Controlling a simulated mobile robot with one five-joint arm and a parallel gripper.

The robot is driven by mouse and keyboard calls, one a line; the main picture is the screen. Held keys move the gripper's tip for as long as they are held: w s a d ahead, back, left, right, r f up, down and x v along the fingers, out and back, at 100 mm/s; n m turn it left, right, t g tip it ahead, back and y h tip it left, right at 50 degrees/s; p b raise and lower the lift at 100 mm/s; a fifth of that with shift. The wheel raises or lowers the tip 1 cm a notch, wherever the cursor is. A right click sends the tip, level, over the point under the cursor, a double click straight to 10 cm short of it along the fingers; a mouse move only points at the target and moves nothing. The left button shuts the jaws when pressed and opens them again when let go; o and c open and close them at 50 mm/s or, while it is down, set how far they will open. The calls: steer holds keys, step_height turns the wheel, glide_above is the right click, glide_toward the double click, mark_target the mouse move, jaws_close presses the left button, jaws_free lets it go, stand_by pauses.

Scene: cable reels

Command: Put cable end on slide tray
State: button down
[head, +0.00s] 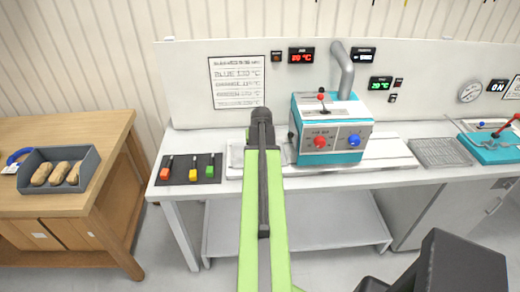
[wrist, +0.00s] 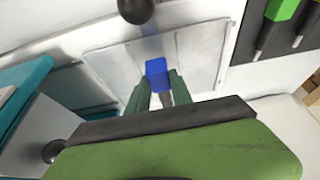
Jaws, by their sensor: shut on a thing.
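My gripper (wrist: 159,88) is shut on a blue cable end (wrist: 157,69), its two green fingers on either side of it. The blue block points away from my wrist, with a grey stem between the fingers. A pale, shallow slide tray (wrist: 205,48) with raised dividers lies beyond and below the blue end in the wrist view; I cannot tell whether they touch. In the head view the white tray (head: 234,160) shows left of the teal machine, partly behind my arm. My fingers and the blue end are hidden there.
A black mat (head: 215,161) with red, yellow and green cable ends lies left of the tray. The teal-and-white machine (head: 331,128) stands close on the right. A black knob (wrist: 136,10) is near the tray's far edge. A grey box (head: 88,158) sits on the wooden table.

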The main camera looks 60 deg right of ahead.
steer(key=shift+f, duration=0.1)
stand_by(0.7)
steer(key=shift+f+b, duration=1.65)
steer(key=shift+b, duration=0.15)
steer(key=c, duration=1.1)
jaws_free()
steer(key=shift+r, duration=0.1)
steer(key=shift+o, duration=0.2)
steer(key=w+d+r+p+v, duration=0.1)
steer(key=p+v, duration=1.2)
steer(key=w+d+r+p+v, duration=0.1)
steer(key=d+p+v, duration=0.1)
steer(key=p+v, duration=1.2)
steer(key=shift+w+d+r, duration=0.15)
steer(key=shift+w+r, duration=0.05)
